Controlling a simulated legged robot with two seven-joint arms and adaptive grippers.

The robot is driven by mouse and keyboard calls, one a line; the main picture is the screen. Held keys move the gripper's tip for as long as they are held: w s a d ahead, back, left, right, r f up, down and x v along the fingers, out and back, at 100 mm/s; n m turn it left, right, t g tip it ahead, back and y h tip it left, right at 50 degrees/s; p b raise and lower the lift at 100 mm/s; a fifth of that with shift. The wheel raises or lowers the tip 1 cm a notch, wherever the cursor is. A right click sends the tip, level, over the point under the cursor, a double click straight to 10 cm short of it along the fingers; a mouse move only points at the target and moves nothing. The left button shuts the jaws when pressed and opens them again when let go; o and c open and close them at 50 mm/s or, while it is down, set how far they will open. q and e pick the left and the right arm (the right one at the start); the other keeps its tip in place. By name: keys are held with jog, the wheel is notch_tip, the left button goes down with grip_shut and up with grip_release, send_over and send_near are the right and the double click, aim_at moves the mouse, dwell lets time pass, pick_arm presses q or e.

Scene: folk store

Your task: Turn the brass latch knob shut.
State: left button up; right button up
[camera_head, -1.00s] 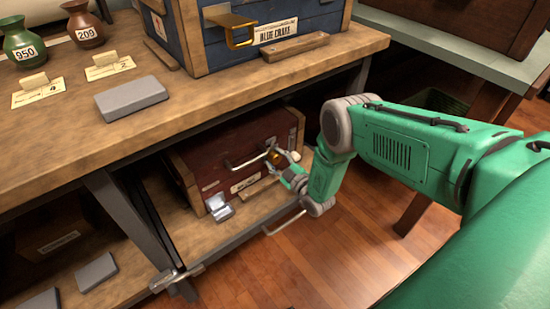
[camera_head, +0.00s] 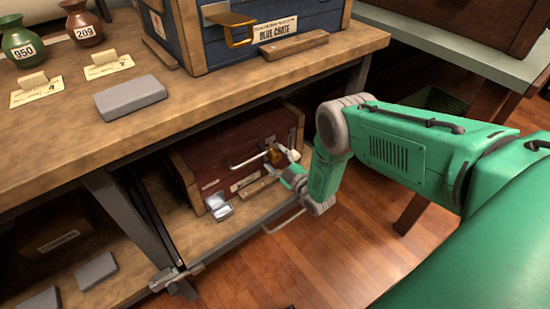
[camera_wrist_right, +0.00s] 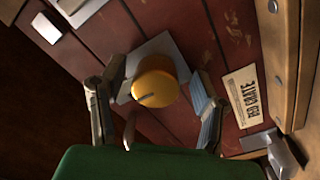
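The brass latch knob (camera_wrist_right: 155,80) sits on a pale metal plate (camera_wrist_right: 150,60) on the dark red crate's front. It is round, with a short dark mark near its lower left edge. In the head view the knob (camera_head: 275,157) is partly covered by my right gripper (camera_head: 282,166). In the wrist view my right gripper (camera_wrist_right: 158,92) has one finger on each side of the knob. The fingers stand apart, with a visible gap on the left; contact on the right is unclear. The red crate (camera_head: 215,160) stands on the lower shelf. My left gripper is not in view.
The tabletop edge (camera_head: 180,120) overhangs the shelf. A metal handle (camera_head: 247,161) and a label (camera_wrist_right: 243,95) are on the red crate's front. The blue crate (camera_head: 215,45) stands above. Wood floor (camera_head: 330,260) is clear at the right.

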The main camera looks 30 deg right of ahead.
jog(key=shift+r, duration=0.1)
jog(key=shift+s, duration=0.25)
jog(key=s+d, duration=0.1)
jog(key=s, duration=1)
jog(key=shift+s+f, duration=0.25)
